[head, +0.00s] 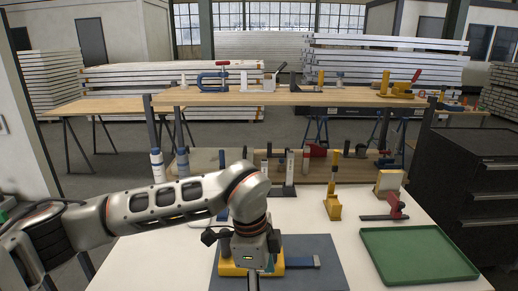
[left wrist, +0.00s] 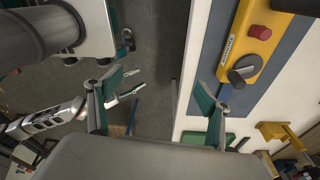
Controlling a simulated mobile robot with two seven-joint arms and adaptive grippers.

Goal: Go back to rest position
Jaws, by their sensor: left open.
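My left arm reaches in from the left in the head view. Its gripper (head: 253,280) points down over the front of the white table and hides part of a yellow device. My right gripper is not in the head view.
The yellow device (head: 228,269), with a red button and dark knob in the left wrist view (left wrist: 250,45), lies on a blue-grey mat (head: 325,270). A green tray (head: 415,254) is at right. Yellow and red clamps stand behind. A wooden shelf (head: 300,97) spans the table's back.

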